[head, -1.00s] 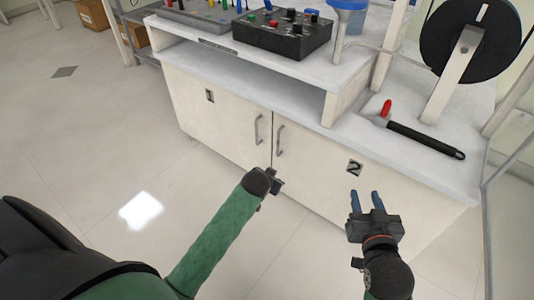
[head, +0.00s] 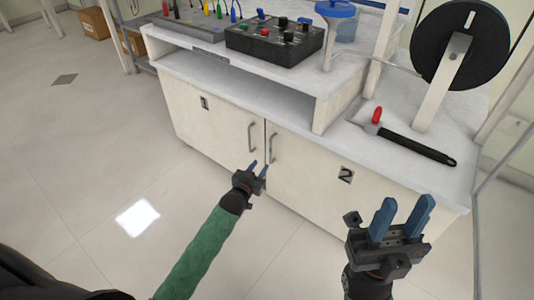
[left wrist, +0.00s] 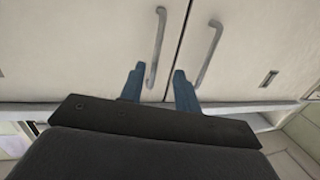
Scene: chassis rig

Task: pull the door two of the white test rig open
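The white test rig (head: 290,108) has two closed doors at its front. Door two (head: 310,185) is the right one, with a "2" label. Its upright grey handle (head: 272,148) is near the seam between the doors. My left gripper (head: 259,167) is open and empty, in front of the seam just below the handles in the head view. In the left wrist view two handles show, and the lower end of the left one (left wrist: 157,50) appears between my open fingers (left wrist: 158,82); contact cannot be told. My right gripper (head: 406,212) is open and empty, in front of door two's right part.
Door one (head: 205,120) has its own handle (head: 251,137) close beside door two's. On the rig's top are a black control box (head: 275,42), a black-handled tool (head: 418,147) and a black reel (head: 460,45). The floor (head: 70,150) to the left is clear.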

